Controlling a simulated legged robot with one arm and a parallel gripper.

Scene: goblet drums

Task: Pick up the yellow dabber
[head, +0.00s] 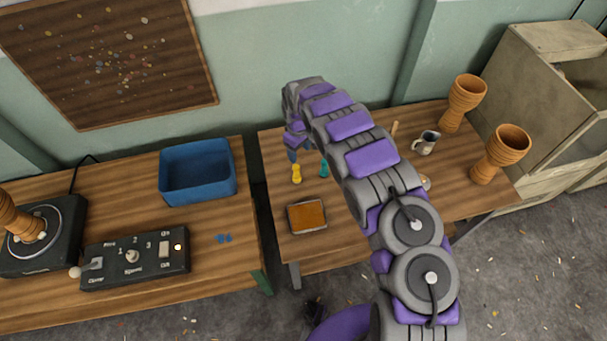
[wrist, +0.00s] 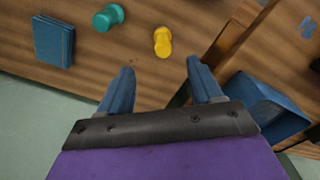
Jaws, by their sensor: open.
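The yellow dabber (head: 297,173) stands on the right-hand wooden table, close to its left side. In the wrist view the yellow dabber (wrist: 162,41) is ahead of the gap between the fingers, a little right of the middle. My gripper (wrist: 162,82) is open and empty, with two blue fingers apart and not touching the dabber. In the head view my gripper (head: 291,152) is just behind the dabber, partly hidden by my arm. A teal dabber (head: 324,170) stands to the right of the yellow one and also shows in the wrist view (wrist: 108,17).
A blue bin (head: 197,197) and a control box (head: 134,260) are on the left table, across a gap. A tray with an orange-brown surface (head: 307,216) lies in front of the dabbers.

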